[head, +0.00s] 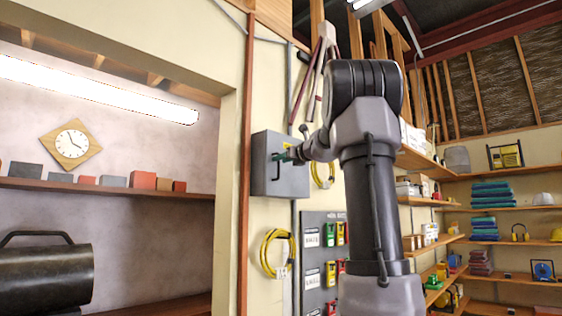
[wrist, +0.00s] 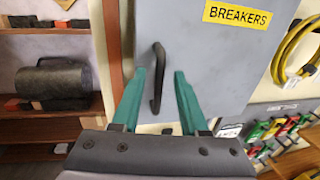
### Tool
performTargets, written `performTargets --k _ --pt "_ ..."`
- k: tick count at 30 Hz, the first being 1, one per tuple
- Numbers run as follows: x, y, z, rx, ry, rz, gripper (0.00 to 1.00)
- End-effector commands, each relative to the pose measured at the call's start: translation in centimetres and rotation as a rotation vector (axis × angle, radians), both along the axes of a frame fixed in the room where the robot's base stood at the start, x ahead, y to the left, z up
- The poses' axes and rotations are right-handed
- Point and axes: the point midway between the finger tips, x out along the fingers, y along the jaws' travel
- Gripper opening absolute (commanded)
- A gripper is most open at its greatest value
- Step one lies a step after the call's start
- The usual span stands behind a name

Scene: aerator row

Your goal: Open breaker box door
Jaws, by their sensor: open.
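The grey breaker box (head: 262,150) is fixed to the cream wall, and its door looks shut. In the wrist view the door (wrist: 215,60) carries a yellow BREAKERS label (wrist: 237,15). A black vertical bar handle (wrist: 157,80) is on the left part of the door. My gripper (wrist: 160,72) has its two teal fingers apart, one to each side of the handle in the picture. I cannot tell whether they touch it or how deep they reach. In the head view my gripper (head: 279,156) is at the box front, with its wrist partly blocking the box.
A yellow coiled cable (head: 277,253) hangs below the box, and another (head: 322,172) is to its right. A grey lockout board (head: 312,255) is on the wall below. A brown post (head: 245,120) stands left of the box, beside an alcove with shelves (head: 130,190).

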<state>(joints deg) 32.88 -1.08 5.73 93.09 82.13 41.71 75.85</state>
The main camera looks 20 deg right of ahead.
Motion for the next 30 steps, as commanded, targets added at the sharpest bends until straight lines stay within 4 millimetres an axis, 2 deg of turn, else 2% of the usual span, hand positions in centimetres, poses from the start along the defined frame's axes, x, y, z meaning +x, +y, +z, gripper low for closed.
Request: performTargets --k 4,12,13,15,16,30 --pt "0.93 0.14 -0.01 -0.001 0.0 0.0 0.44" --pt "1.04 0.2 0.0 -0.001 0.0 0.0 0.44" --pt "1.04 0.2 0.0 -0.001 0.0 0.0 0.36" --pt "1.03 0.2 -0.01 -0.001 0.0 0.0 0.09" --pt "1.03 0.2 -0.01 -0.001 0.0 0.0 0.0" --pt "1.01 0.2 -0.01 -0.002 0.0 0.0 0.0"
